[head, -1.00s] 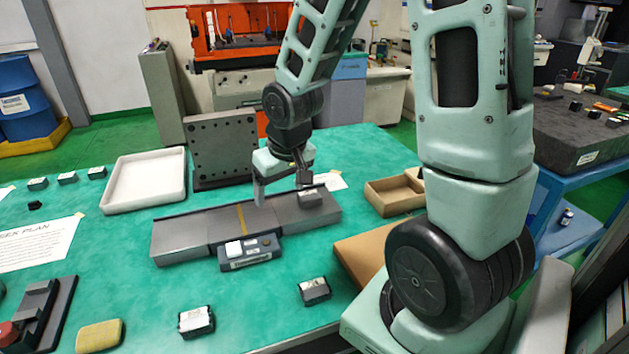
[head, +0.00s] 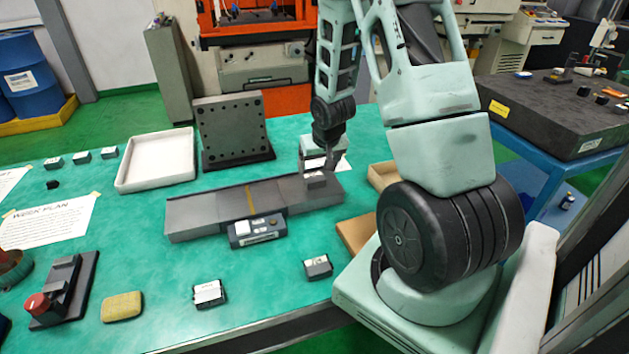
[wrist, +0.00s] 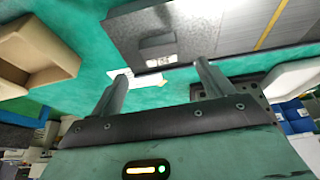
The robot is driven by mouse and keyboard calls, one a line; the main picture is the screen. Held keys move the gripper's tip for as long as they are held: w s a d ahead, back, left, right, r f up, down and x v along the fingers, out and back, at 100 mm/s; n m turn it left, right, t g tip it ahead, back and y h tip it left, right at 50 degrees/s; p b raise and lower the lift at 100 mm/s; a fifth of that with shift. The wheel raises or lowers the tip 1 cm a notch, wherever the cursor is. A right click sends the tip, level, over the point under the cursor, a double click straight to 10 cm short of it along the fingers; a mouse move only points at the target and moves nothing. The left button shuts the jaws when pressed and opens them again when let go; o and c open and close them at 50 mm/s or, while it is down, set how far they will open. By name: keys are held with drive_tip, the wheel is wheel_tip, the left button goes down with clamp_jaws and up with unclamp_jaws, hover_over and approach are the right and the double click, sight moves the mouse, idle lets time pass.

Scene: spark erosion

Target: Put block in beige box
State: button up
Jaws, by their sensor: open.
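A small grey block (head: 316,181) with a pale top sits on the right end of the long grey plate (head: 205,212). In the wrist view the block (wrist: 157,46) lies on the plate beyond my fingertips, between their lines. My gripper (head: 318,163) is over that end of the plate, close to the block. Its two fingers (wrist: 162,78) are spread apart with nothing between them. The beige box (head: 379,176) stands right of the plate, partly hidden behind my arm. The wrist view shows it open and empty-looking (wrist: 38,50) at the left.
A white tray (head: 124,186) and an upright drilled plate (head: 236,130) stand behind the grey plate. A control unit (head: 257,231) is at its front. Similar small blocks (head: 209,293) (head: 318,266) lie nearer. A tan sponge (head: 122,307) and red-knobbed device (head: 48,300) are front left.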

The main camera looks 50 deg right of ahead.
sight(315, 177)
drive_tip(key=shift+p+x, duration=0.85)
drive_tip(key=shift+x, duration=2.9)
drive_tip(key=shift+w+d+r, duration=0.1)
drive_tip(key=shift+w, duration=0.05)
drive_tip(key=shift+c, duration=0.3)
drive_tip(key=shift+r, duration=0.1)
drive_tip(key=c, duration=1.5)
